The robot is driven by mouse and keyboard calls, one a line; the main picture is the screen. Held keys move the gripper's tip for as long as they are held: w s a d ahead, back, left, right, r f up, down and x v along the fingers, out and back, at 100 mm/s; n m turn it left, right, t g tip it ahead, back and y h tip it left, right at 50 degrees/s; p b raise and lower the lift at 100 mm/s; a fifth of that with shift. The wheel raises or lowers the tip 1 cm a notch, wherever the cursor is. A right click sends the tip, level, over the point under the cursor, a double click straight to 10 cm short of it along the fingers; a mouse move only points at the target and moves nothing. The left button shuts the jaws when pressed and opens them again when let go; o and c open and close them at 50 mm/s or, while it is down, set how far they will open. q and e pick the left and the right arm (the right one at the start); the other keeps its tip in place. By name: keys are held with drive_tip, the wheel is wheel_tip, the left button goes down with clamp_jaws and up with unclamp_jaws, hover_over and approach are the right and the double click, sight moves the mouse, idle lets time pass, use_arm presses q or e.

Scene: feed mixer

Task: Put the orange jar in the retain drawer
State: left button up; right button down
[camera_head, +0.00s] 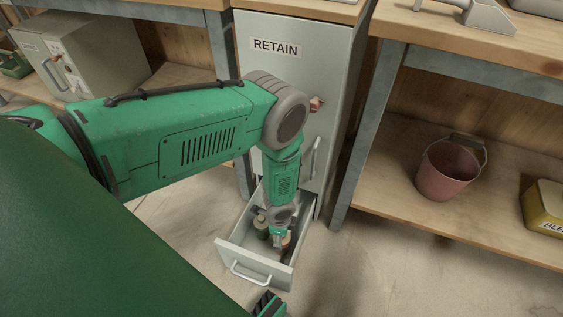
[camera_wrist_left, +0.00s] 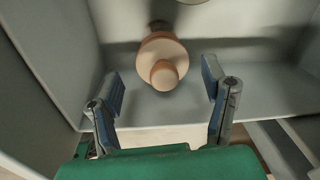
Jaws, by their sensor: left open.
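The retain drawer (camera_head: 242,259) is pulled open low in the grey cabinet marked RETAIN. The pale orange jar (camera_wrist_left: 163,62) stands on the drawer floor in the left wrist view, with its round lid and knob facing the camera. In the head view the jar (camera_head: 286,241) is partly hidden by my left gripper (camera_head: 277,240), which reaches down into the drawer. In the left wrist view my left gripper (camera_wrist_left: 162,80) is open, one finger on each side of the jar, with gaps to both.
A greenish jar (camera_head: 261,227) also stands in the drawer, beside the gripper. The drawer walls are close around. A red bucket (camera_head: 450,168) and a yellow container (camera_head: 545,208) stand on the right lower shelf. A grey box (camera_head: 80,53) is at the upper left.

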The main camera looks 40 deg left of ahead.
use_arm(q)
wheel_tip(320, 180, up, 5)
drive_tip(key=shift+s+d+r+p, duration=0.15)
drive_tip(key=shift+r+p, duration=0.05)
drive_tip(key=shift+p, duration=0.65)
drive_tip(key=shift+s, duration=0.1)
drive_tip(key=s+a+r+n, duration=0.1)
drive_tip(key=s+r+n, duration=1.1)
drive_tip(key=s+r, duration=0.7)
drive_tip(key=shift+a+n, duration=0.3)
drive_tip(key=shift+a, duration=0.1)
drive_tip(key=shift+r, duration=0.15)
